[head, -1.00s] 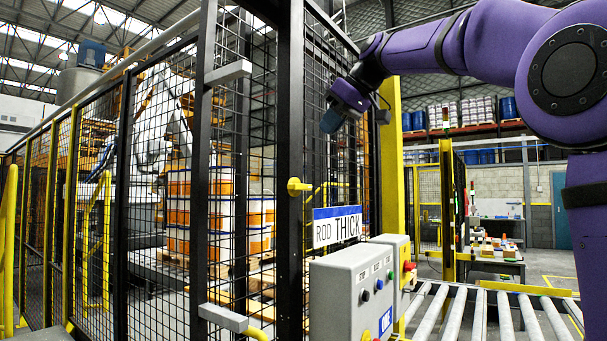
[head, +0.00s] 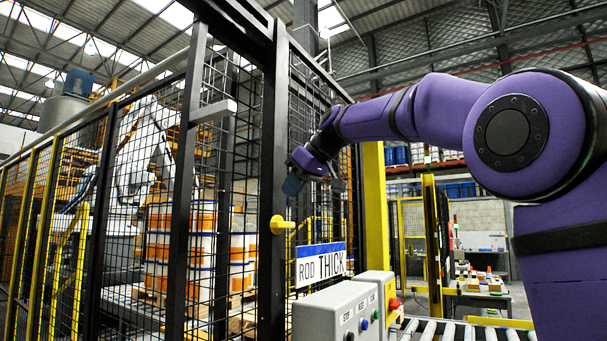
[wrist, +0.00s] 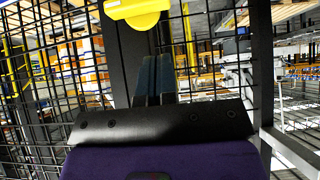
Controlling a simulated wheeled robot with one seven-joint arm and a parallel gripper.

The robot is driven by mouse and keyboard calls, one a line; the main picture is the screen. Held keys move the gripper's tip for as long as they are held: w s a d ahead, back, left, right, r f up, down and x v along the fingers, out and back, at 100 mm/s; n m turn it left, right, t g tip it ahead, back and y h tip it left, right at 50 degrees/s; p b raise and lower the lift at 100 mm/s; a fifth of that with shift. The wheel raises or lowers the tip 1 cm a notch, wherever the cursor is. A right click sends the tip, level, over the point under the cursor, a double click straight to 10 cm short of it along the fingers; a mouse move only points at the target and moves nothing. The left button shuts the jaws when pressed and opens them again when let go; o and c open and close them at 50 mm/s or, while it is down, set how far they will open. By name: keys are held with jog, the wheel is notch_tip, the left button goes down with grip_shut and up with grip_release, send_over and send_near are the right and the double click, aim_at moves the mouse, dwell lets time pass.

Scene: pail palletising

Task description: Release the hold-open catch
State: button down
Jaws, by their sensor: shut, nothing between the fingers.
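A yellow catch (head: 281,225) with a short stub sticks out from a black post of the mesh fence, above a sign. I take it for the hold-open catch. It also shows at the top edge of the wrist view (wrist: 138,8), partly cut off. My gripper (head: 291,187) is a little above the catch in the head view, apart from it in the picture. Its blue-grey fingers (wrist: 154,65) are together and empty in the wrist view, pointing toward the catch with a gap between. How near they are in depth I cannot tell.
Black mesh fence panels (head: 110,220) fill the left. Orange-and-white pails (head: 190,235) stand behind the mesh. A yellow post (head: 375,205) and conveyor rollers (head: 465,330) are at right.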

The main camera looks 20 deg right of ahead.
aim_at(273, 220)
jog(key=f, duration=0.2)
jog(key=w+a+f, duration=0.1)
jog(key=shift+w+f, duration=0.1)
jog(key=shift+f, duration=1.15)
